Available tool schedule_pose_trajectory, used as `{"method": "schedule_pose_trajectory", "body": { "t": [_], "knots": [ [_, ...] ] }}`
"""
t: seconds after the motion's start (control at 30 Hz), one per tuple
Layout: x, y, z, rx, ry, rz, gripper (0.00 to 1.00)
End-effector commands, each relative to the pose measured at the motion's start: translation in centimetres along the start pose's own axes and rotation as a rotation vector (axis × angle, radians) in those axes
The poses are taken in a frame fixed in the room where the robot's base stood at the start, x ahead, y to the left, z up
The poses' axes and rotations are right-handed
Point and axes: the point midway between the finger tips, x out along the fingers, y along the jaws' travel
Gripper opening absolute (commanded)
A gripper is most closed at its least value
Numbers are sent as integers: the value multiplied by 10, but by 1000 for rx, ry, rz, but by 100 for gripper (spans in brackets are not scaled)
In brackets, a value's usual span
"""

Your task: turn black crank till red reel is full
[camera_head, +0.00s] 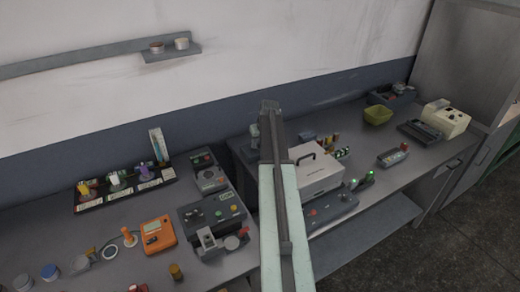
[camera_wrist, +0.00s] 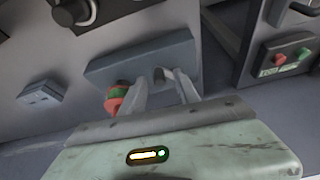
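My gripper (camera_head: 270,106) is at the far end of my outstretched arm, over the gap between the two benches near the wall. In the wrist view its two fingers (camera_wrist: 163,88) are apart with nothing clearly between them. Behind them is a dark grey block (camera_wrist: 145,62). A small red and green round thing (camera_wrist: 117,98) shows beside the left finger, partly hidden; I cannot tell whether it is the reel. A black round knob (camera_wrist: 75,12) is cut off at the top left. No crank is clearly recognisable.
An orange box (camera_head: 158,235) and a black rack (camera_head: 120,190) of coloured items stand on the left bench. The right bench holds a white case (camera_head: 316,172), a yellow-green bowl (camera_head: 377,115) and a cream machine (camera_head: 446,118). A shelf (camera_head: 171,51) is on the wall.

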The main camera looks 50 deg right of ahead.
Motion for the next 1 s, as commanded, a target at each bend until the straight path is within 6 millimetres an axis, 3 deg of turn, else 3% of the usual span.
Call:
{"method": "schedule_pose_trajectory", "body": {
  "t": [0.2, 0.33, 0.37, 0.73, 1.0],
  "knots": [
    [-1, 0, 0, 1, 0, 0, 38],
    [-1, 1, 0, 1, 0, 0, 2],
    [-1, 1, 0, 1, 0, 0, 0],
    [-1, -1, 1, 40, 0, 15, 0],
    [-3, -6, 5, 196, 1, 81, 0]
  ]
}}
